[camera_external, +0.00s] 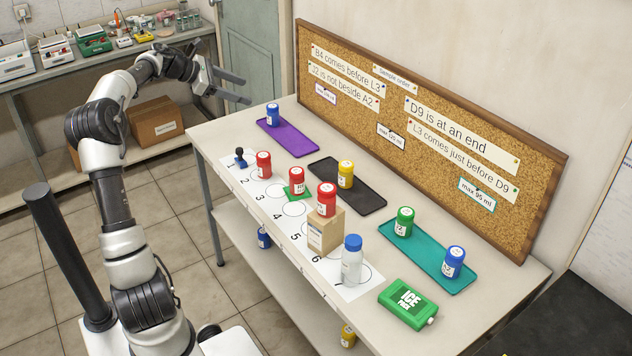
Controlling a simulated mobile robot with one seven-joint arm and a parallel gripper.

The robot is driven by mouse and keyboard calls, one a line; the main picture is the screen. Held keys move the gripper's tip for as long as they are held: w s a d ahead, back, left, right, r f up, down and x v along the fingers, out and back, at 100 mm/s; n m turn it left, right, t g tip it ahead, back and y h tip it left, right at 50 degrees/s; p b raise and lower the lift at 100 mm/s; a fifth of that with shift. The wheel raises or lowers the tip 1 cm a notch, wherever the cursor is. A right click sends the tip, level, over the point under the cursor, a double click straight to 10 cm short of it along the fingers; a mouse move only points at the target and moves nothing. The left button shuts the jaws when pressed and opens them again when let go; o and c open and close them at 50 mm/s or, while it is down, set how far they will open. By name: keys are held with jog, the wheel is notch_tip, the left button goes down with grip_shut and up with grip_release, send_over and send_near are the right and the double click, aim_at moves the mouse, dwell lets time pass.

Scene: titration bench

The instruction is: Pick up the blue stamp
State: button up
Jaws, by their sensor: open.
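The blue stamp (240,158) is a small dark-blue piece with a knob handle. It stands upright on the white numbered strip (285,214), by the number 1, at the left end of the table. My gripper (244,90) is open and empty. Its two fingers point right, in the air near the table's far left end, above and behind the stamp in the picture. The gripper is clear of the stamp, and nothing hides the stamp.
A red bottle (264,165) stands close to the stamp's right. Purple (300,145), black (368,198) and teal (425,254) trays sit behind. A corkboard (420,130) stands at the back.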

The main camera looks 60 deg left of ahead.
jog(key=s+a+n+t+y, duration=0.1)
jog(key=s+a+n, duration=0.2)
jog(key=a, duration=0.3)
jog(key=s+a+n+t, duration=0.1)
jog(key=s+a+n, duration=0.1)
jog(key=s+a, duration=0.25)
send_near(238, 160)
jog(key=x, duration=0.2)
jog(key=b+x, duration=0.2)
jog(key=x, duration=0.5)
jog(key=shift+f, duration=0.1)
jog(key=shift+d, duration=0.1)
jog(key=c, duration=1.1)
